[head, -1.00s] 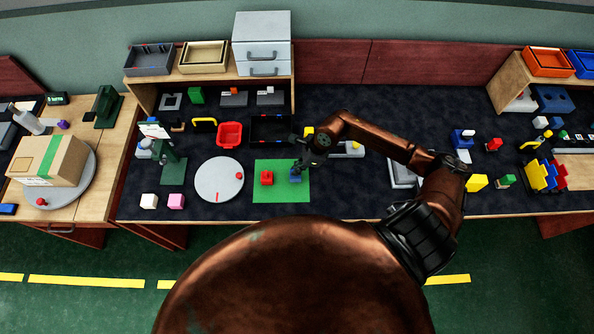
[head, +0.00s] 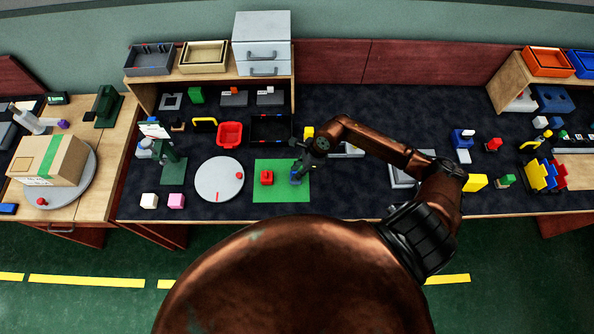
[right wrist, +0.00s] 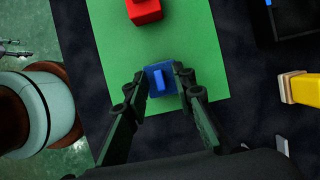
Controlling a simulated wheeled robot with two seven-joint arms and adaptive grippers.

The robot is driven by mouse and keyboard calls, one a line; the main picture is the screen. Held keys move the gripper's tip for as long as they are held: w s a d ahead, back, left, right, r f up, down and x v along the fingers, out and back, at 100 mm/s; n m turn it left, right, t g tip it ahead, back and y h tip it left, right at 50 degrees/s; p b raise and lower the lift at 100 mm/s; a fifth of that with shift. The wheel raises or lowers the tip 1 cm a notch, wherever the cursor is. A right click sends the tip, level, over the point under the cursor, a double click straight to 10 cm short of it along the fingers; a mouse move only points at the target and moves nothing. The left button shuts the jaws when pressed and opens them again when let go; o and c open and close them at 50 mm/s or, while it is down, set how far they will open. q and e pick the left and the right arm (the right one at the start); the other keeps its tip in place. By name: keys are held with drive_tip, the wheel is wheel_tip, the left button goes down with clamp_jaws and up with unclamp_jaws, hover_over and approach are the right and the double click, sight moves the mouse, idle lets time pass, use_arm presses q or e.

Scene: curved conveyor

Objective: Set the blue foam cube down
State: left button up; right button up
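The blue foam cube (right wrist: 159,80) lies between the two fingertips of my right gripper (right wrist: 159,77) in the right wrist view, with a finger against each side. My left gripper does not show in the head view.
A red block (head: 266,177) stands on the mat left of the cube. A grey turntable disc (head: 219,180) lies left of the mat. A black tray (head: 271,129) and a yellow block (head: 308,132) are behind.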

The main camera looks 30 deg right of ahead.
drive_tip(key=v, duration=1.2)
drive_tip(key=shift+r, duration=0.1)
